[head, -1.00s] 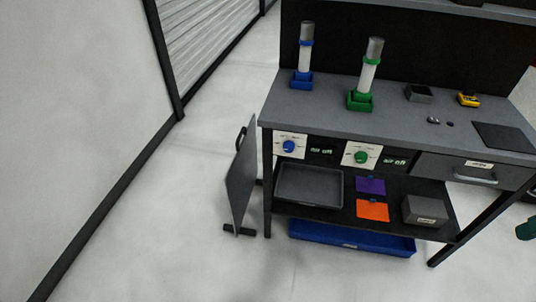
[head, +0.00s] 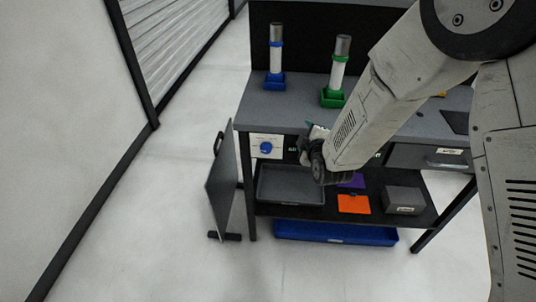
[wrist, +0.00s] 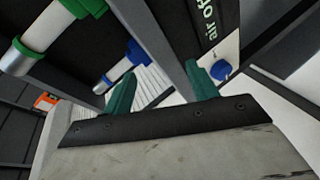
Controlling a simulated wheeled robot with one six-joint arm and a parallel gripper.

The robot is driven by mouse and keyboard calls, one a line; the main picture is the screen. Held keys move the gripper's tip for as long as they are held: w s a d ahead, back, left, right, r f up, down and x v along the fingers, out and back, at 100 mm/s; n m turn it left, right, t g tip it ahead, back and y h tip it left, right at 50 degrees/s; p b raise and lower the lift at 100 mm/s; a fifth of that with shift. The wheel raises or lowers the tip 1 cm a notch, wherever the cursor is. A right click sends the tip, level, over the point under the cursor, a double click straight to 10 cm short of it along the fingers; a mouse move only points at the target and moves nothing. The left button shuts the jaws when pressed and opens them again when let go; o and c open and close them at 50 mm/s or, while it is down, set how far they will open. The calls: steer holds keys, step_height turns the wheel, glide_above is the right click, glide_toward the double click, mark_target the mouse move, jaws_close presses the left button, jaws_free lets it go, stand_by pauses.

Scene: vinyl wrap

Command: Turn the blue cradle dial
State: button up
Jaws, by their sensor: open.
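The blue cradle dial (head: 266,147) is a round blue knob on a white plate (head: 257,153) on the bench front, below the blue cradle (head: 274,81). In the wrist view the dial (wrist: 221,69) shows just beyond the right fingertip, and I cannot tell whether they touch. My gripper (wrist: 160,85) has two green fingers spread apart with nothing between them. In the head view my gripper (head: 308,130) is to the right of the dial in front of the bench, partly hidden by my arm. A white roll stands upright in the blue cradle.
A green cradle (head: 332,98) with a roll stands to the right on the worktop. A dark panel (head: 221,180) stands on the floor left of the bench. A grey tray (head: 290,185) lies on the shelf below the dial. The floor in front is clear.

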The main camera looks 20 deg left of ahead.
mark_target(267, 151)
steer(key=s+a+f+n+t+y, duration=0.2)
steer(key=s+a+f+n+y, duration=0.35)
steer(key=f, duration=0.55)
steer(key=shift+h, duration=0.85)
steer(key=w+a, duration=0.1)
steer(key=a, duration=0.1)
steer(key=w+a, duration=0.3)
steer(key=a, duration=0.1)
steer(key=shift+w+a, duration=0.2)
steer(key=shift+w, duration=0.05)
steer(key=c, duration=1)
